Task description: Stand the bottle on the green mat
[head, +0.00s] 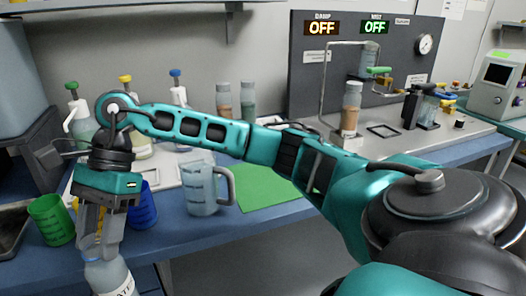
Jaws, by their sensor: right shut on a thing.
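A pale translucent bottle (108,277) with a label shows at the bottom left; the picture's edge cuts off its lower part. My right gripper (100,240) points down and is shut on the bottle's top. The green mat (262,188) lies flat on the blue table near the middle, to the right of the bottle. The visible part of the mat is bare. My left gripper is not in view.
A clear measuring jug (201,190) stands at the mat's left edge. Blue (141,207) and green (50,220) cups stand near my right gripper. Several pump bottles stand behind on a white tray (168,173). A grey panelled apparatus (345,65) stands at the back right.

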